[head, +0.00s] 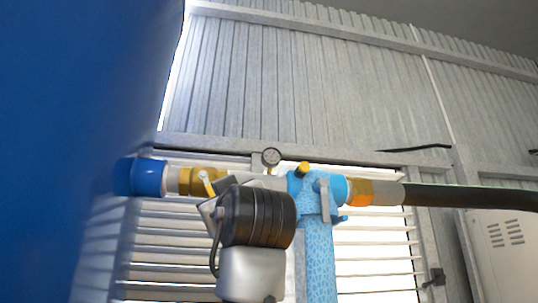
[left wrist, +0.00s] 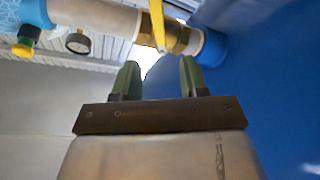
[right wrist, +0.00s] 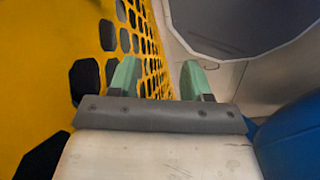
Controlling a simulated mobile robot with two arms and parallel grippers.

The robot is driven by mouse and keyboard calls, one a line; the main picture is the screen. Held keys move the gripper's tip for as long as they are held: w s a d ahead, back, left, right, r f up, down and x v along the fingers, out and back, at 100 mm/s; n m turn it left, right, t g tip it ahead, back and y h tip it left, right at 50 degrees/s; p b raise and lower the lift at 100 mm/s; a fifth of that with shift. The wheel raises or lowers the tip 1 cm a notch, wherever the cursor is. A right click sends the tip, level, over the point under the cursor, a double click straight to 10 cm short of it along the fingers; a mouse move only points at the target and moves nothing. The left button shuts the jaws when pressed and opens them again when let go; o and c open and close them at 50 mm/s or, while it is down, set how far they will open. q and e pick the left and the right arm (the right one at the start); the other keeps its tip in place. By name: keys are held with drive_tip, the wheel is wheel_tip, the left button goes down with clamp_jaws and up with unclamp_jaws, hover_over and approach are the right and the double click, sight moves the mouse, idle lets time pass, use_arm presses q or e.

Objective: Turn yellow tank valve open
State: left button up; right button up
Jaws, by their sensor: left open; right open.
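The yellow valve handle (left wrist: 157,24) hangs from a brass valve body (left wrist: 182,39) in the left wrist view. In the head view the brass valve (head: 188,181) sits on the pipe beside the blue tank fitting (head: 140,177), and its yellow handle (head: 206,183) is partly covered by my left wrist. My left gripper (left wrist: 160,78) is open and empty, its fingers pointing at the handle, which lies ahead between them and apart from them. My right gripper (right wrist: 159,80) is open and empty beside a yellow perforated surface (right wrist: 50,60), and is out of the head view.
The blue tank (head: 80,110) fills the left of the head view. A pressure gauge (head: 271,157), a light-blue pipe tee (head: 317,240) with a yellow knob (head: 303,168), and a black hose (head: 470,196) continue to the right. A dark panel (right wrist: 245,25) shows in the right wrist view.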

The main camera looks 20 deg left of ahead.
use_arm(q)
drive_tip(key=a+r+m+g+h+p, duration=0.3)
drive_tip(key=r+m+h+p, duration=0.15)
drive_tip(key=h, duration=0.55)
drive_tip(key=p+x, duration=0.1)
drive_tip(key=x, duration=0.2)
drive_tip(key=p+x, duration=0.1)
drive_tip(key=x, duration=0.2)
drive_tip(key=p+x, duration=0.2)
drive_tip(key=x, duration=0.1)
drive_tip(key=shift+w+a+r, duration=0.2)
drive_tip(key=shift+w+r, duration=0.05)
drive_tip(key=shift+w, duration=0.05)
drive_tip(key=shift+w+a+f, duration=0.15)
drive_tip(key=shift+w+f, duration=0.2)
drive_tip(key=shift+w, duration=0.3)
drive_tip(key=shift+c, duration=0.4)
clamp_jaws()
